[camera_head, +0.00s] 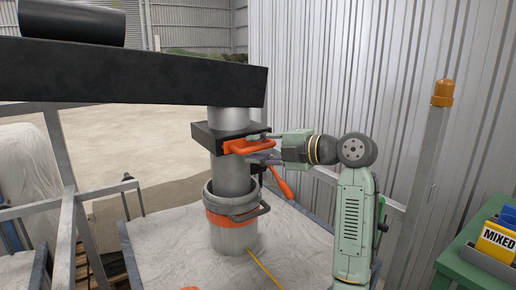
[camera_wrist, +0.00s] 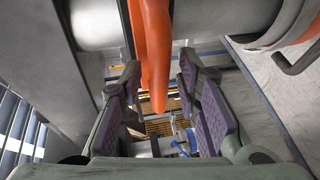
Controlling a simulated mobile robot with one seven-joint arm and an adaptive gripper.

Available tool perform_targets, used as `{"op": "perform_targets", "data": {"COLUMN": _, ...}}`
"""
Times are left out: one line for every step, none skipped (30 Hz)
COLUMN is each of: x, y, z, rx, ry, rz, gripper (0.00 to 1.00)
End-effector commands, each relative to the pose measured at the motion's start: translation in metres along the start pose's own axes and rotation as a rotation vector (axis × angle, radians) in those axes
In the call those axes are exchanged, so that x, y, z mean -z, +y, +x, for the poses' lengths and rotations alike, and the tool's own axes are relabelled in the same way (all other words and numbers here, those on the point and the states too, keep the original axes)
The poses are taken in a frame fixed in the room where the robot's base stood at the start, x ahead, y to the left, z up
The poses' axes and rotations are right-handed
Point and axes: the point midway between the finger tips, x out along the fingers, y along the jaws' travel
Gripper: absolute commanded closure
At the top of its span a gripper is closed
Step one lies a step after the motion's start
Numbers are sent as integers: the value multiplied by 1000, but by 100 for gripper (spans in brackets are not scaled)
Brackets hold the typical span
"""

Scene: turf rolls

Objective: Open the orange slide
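The orange slide (camera_head: 247,146) shows as a looped handle sticking out to the right of a black plate housing (camera_head: 208,137) around a vertical metal pipe (camera_head: 232,178). My gripper (camera_head: 264,148) is at this handle from the right. In the wrist view, my gripper (camera_wrist: 160,100) has its two purple-padded fingers spread apart. The orange piece (camera_wrist: 153,55) reaches down between them, with space visible on both sides. I cannot tell how far the slide is drawn out of the housing.
An orange lever (camera_head: 280,183) hangs just below my gripper. A bucket-like orange and grey collar (camera_head: 230,212) with a handle surrounds the pipe lower down. A dark beam (camera_head: 130,75) crosses above. A green bench with a yellow "MIXED" sign (camera_head: 495,243) stands at the right.

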Motion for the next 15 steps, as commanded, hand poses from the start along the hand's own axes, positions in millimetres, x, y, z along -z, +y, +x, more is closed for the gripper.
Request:
{"op": "perform_targets", "data": {"x": 0, "y": 0, "z": 0, "rx": 0, "ry": 0, "rz": 0, "gripper": 75}}
{"op": "perform_targets", "data": {"x": 0, "y": 0, "z": 0, "rx": 0, "ry": 0, "rz": 0, "gripper": 77}}
{"op": "perform_targets", "data": {"x": 0, "y": 0, "z": 0, "rx": 0, "ry": 0, "rz": 0, "gripper": 80}}
{"op": "perform_targets", "data": {"x": 0, "y": 0, "z": 0, "rx": 0, "ry": 0, "rz": 0, "gripper": 82}}
{"op": "perform_targets", "data": {"x": 0, "y": 0, "z": 0, "rx": 0, "ry": 0, "rz": 0, "gripper": 84}}
{"op": "perform_targets", "data": {"x": 0, "y": 0, "z": 0, "rx": 0, "ry": 0, "rz": 0, "gripper": 86}}
{"op": "perform_targets", "data": {"x": 0, "y": 0, "z": 0, "rx": 0, "ry": 0, "rz": 0, "gripper": 88}}
{"op": "perform_targets", "data": {"x": 0, "y": 0, "z": 0, "rx": 0, "ry": 0, "rz": 0, "gripper": 90}}
{"op": "perform_targets", "data": {"x": 0, "y": 0, "z": 0, "rx": 0, "ry": 0, "rz": 0, "gripper": 93}}
{"op": "perform_targets", "data": {"x": 0, "y": 0, "z": 0, "rx": 0, "ry": 0, "rz": 0, "gripper": 95}}
{"op": "perform_targets", "data": {"x": 0, "y": 0, "z": 0, "rx": 0, "ry": 0, "rz": 0, "gripper": 97}}
{"op": "perform_targets", "data": {"x": 0, "y": 0, "z": 0, "rx": 0, "ry": 0, "rz": 0, "gripper": 100}}
{"op": "perform_targets", "data": {"x": 0, "y": 0, "z": 0, "rx": 0, "ry": 0, "rz": 0, "gripper": 100}}
{"op": "perform_targets", "data": {"x": 0, "y": 0, "z": 0, "rx": 0, "ry": 0, "rz": 0, "gripper": 100}}
{"op": "perform_targets", "data": {"x": 0, "y": 0, "z": 0, "rx": 0, "ry": 0, "rz": 0, "gripper": 100}}
